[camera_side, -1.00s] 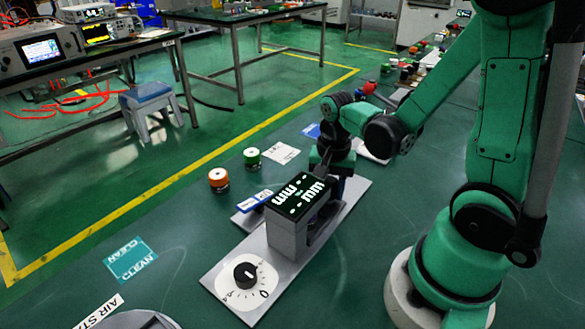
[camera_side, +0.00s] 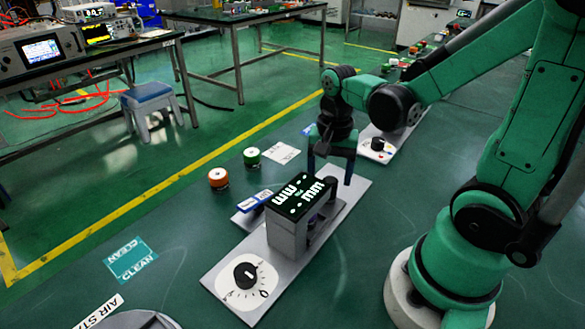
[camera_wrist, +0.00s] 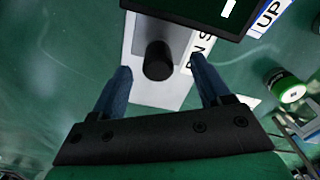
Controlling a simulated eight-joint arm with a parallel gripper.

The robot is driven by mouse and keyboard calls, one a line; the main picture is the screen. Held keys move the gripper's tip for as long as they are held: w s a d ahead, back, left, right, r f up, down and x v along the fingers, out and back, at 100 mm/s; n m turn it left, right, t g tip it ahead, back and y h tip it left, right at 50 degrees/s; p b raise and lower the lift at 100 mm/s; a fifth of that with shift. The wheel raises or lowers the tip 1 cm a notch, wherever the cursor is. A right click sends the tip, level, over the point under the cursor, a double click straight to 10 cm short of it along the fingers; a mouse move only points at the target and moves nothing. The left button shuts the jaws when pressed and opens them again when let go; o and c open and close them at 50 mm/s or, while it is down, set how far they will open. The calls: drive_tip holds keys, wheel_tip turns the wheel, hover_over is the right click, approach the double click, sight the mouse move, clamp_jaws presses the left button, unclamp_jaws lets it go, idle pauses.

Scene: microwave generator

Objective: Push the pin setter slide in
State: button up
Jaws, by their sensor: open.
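The pin setter unit is a grey base plate (camera_side: 228,291) with an upright grey box topped by a black display (camera_side: 299,196). Behind the box, a short black knob (camera_side: 331,187) stands upright on the plate; I take it for the slide's handle. It also shows in the wrist view (camera_wrist: 158,60), next to a partly hidden label reading "N S". My gripper (camera_side: 331,173) is open, its blue fingers pointing down beyond the box. In the wrist view the fingers (camera_wrist: 161,72) are apart, one either side of the knob, with nothing between them gripped. Contact with the knob cannot be told.
A black dial (camera_side: 245,275) sits at the plate's near end. A blue-and-white label (camera_side: 255,200) lies left of the box. Orange (camera_side: 218,179) and green (camera_side: 252,157) round pieces stand further left. Another panel with a black knob (camera_side: 378,144) is behind my gripper.

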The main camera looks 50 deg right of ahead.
drive_tip(key=shift+r, duration=0.8)
drive_tip(key=shift+w+a+r, duration=0.1)
drive_tip(key=shift+w, duration=0.05)
drive_tip(key=a+r+n+t, duration=0.2)
drive_tip(key=n, duration=0.2)
drive_tip(key=w+a+r+n+t, duration=0.1)
drive_tip(key=a+r+n+t, duration=0.1)
drive_tip(key=n, duration=0.2)
drive_tip(key=w+a+r+n+t, duration=0.1)
drive_tip(key=a+n+t, duration=0.2)
drive_tip(key=n, duration=0.1)
drive_tip(key=shift+w+r+n, duration=0.15)
drive_tip(key=shift+r+n, duration=0.25)
